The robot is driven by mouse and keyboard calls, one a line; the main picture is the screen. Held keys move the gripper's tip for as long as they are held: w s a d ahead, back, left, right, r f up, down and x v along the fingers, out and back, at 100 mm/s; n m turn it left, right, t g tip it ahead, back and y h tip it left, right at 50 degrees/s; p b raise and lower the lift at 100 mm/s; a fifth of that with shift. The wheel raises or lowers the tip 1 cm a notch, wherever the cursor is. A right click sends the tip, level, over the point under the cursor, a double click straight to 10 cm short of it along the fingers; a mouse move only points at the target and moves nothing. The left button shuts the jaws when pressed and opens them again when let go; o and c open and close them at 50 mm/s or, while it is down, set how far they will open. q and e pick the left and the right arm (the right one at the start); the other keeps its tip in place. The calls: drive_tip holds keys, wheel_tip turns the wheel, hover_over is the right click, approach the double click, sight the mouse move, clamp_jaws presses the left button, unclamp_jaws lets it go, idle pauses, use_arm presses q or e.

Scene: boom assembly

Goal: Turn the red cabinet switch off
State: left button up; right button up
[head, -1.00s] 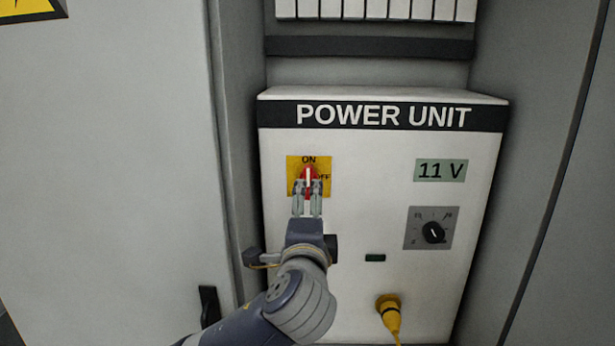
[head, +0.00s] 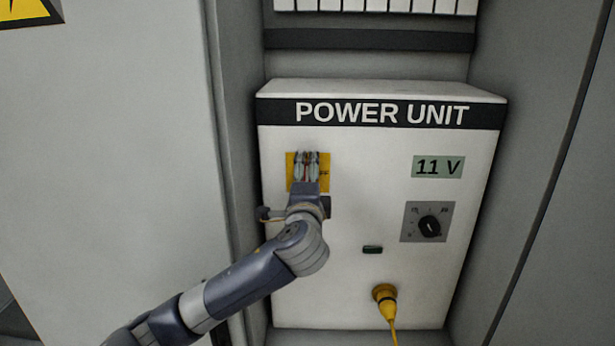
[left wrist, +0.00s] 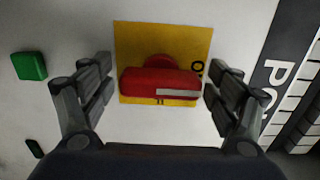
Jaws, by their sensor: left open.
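The red cabinet switch sits on a yellow plate (head: 323,186) on the front of the white power unit (head: 345,225). In the head view my left gripper (head: 307,158) covers most of the switch. In the left wrist view the red switch (left wrist: 145,84) stands out from the yellow plate (left wrist: 125,38), between the open fingers of my left gripper (left wrist: 160,76). There is a gap on both sides of its handle. The handle's white mark points right, toward the partly visible ON lettering. My right gripper is not in view.
To the right on the unit are an 11 V display (head: 438,167), a black dial (head: 430,226), a dark green indicator (head: 373,250) and a yellow plug with cable (head: 384,293). A green piece (left wrist: 29,66) shows in the left wrist view. A grey panel (head: 100,170) stands left.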

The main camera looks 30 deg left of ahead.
use_arm(q)
drive_tip(key=c, duration=1)
drive_tip(key=shift+c, duration=0.2)
